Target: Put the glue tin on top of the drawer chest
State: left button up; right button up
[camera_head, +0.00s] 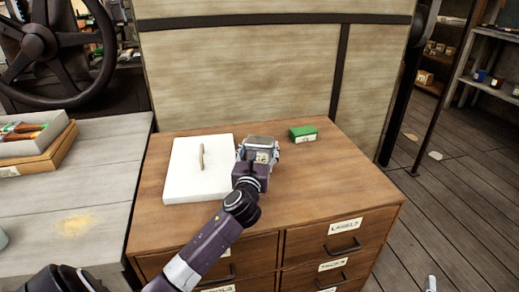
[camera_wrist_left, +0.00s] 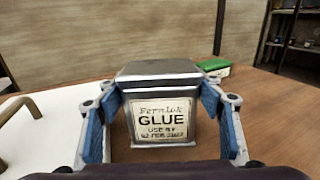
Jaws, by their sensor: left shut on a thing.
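The glue tin (camera_wrist_left: 160,105) is a grey metal tin with a cream "GLUE" label. It is upright between the blue finger pads of my left gripper (camera_wrist_left: 166,118), which is shut on it. In the head view the tin (camera_head: 261,143) is at the top of the drawer chest (camera_head: 310,195), a brown wooden chest with labelled drawers. The tin's base is at or very near the chest top; I cannot tell if it touches.
A white slab (camera_head: 190,185) with a curved handle lies on the chest, left of the tin. A green box (camera_head: 303,134) lies behind right. A pale workbench (camera_head: 95,185) with a tray stands to the left. The chest top's front right is clear.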

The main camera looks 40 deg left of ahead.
pick_arm(q)
jog(key=o, duration=1.7)
jog(key=shift+c, duration=0.2)
jog(key=shift+s+d, duration=0.1)
jog(key=shift+s, duration=0.1)
jog(key=p+v, duration=0.2)
jog(key=v, duration=0.8)
jog(key=shift+s, duration=0.1)
jog(key=shift+s+d, duration=0.35)
jog(key=shift+s, duration=0.3)
pick_arm(e)
jog(key=s+d+f+g+h, duration=0.1)
jog(key=s+f+g, duration=0.1)
jog(key=f, duration=0.4)
jog(key=s+d+f+g, duration=0.2)
jog(key=s+f+g, duration=0.1)
jog(key=f, duration=0.3)
jog(key=shift+g+h, duration=0.4)
jog(key=shift+g, duration=0.4)
